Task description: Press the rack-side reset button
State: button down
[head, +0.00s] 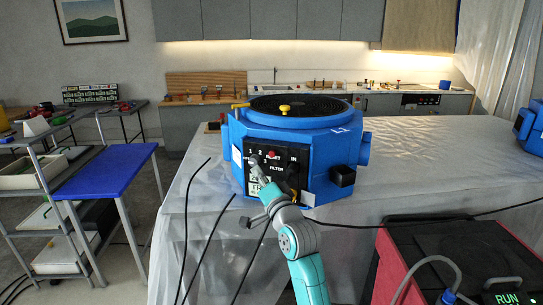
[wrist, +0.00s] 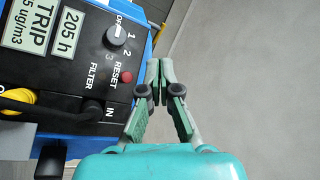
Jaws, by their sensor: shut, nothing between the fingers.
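A blue octagonal machine (head: 330,150) stands on the plastic-covered table, on the side nearer the grey shelf rack at left. Its black panel carries a red button (head: 271,154) labelled RESET; in the wrist view the red button (wrist: 126,77) is clear and uncovered. A grey knob (wrist: 117,36) marked OFF, 1, 2 sits near it. The display (wrist: 62,35) reads 205 h and TRIP. My gripper (wrist: 160,65) is shut and empty, its tips just right of the button in the wrist view. In the head view my gripper (head: 257,166) is before the panel; contact cannot be told.
A yellow-ended cable (wrist: 18,97) and a black plug (wrist: 92,112) sit on the panel's lower part. A red-and-black unit showing RUN (head: 460,260) is at right front. Another blue machine (head: 533,128) is at the right edge.

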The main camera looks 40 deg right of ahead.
jog(key=shift+w+d, duration=0.75)
jog(key=shift+d, duration=0.5)
jog(key=shift+w+d, duration=0.75)
jog(key=shift+d, duration=0.5)
jog(key=shift+w+d, duration=0.75)
jog(key=shift+d, duration=0.5)
jog(key=shift+w+d, duration=0.1)
jog(key=shift+w+d, duration=0.15)
jog(key=shift+d, duration=0.1)
jog(key=shift+w+d, duration=0.25)
jog(key=shift+d, duration=0.2)
jog(key=shift+s+a, duration=0.1)
jog(key=shift+a, duration=0.05)
jog(key=shift+s+a, duration=0.4)
jog(key=shift+a, duration=0.25)
jog(key=shift+s+a, duration=0.45)
jog(key=shift+a, duration=0.25)
jog(key=shift+s+a, duration=0.4)
jog(key=shift+a, duration=0.35)
jog(key=shift+s+a, duration=0.45)
jog(key=shift+a, duration=0.25)
